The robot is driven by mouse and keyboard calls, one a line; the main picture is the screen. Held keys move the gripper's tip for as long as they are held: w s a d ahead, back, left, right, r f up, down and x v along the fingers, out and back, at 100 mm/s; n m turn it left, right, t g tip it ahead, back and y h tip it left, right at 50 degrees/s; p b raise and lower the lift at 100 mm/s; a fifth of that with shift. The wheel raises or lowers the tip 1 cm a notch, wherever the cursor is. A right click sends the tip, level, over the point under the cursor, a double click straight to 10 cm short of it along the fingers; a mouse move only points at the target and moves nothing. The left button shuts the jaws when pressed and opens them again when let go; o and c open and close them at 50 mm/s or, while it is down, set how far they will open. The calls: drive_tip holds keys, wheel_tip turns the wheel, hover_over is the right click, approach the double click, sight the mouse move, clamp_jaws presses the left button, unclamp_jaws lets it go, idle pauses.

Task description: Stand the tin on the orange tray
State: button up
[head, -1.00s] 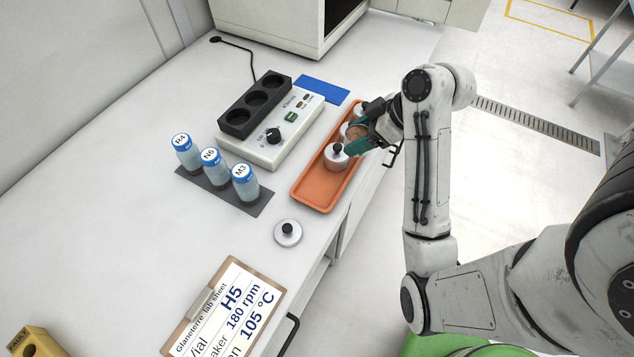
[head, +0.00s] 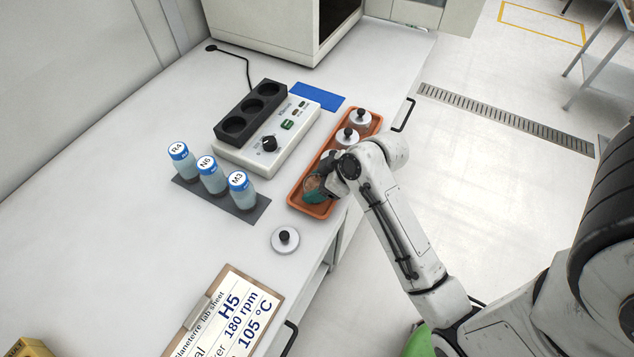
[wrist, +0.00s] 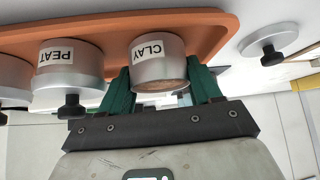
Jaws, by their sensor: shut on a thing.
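The tin (wrist: 153,62), a silver pot labelled CLAY, is open at the top and shows brown contents. My gripper (wrist: 163,78) is shut on it, with a green finger on each side. In the head view my gripper (head: 317,188) holds the tin (head: 313,183) at the near end of the orange tray (head: 297,195). The tin looks upright, over the tray floor. I cannot tell whether its base touches the tray. The gripper hides part of the tin in the head view.
A lidded PEAT tin (wrist: 68,68) stands beside the held tin on the tray, with another lidded tin (head: 361,119) beyond. A loose lid (head: 285,239) lies on the bench. Labelled vials (head: 212,175) stand on a dark mat left of the tray, near a heater block (head: 262,145).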

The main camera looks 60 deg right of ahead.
drive_tip(key=shift+f, duration=0.15)
drive_tip(key=o, duration=0.9)
drive_tip(key=v, duration=1.2)
drive_tip(key=s+a+f+m+g+h, duration=0.2)
drive_tip(key=s+a+f+g, duration=0.4)
drive_tip(key=a+f, duration=0.5)
drive_tip(key=shift+s+a+m+p, duration=0.3)
drive_tip(key=shift+a+m, duration=0.3)
drive_tip(key=shift+a, duration=0.45)
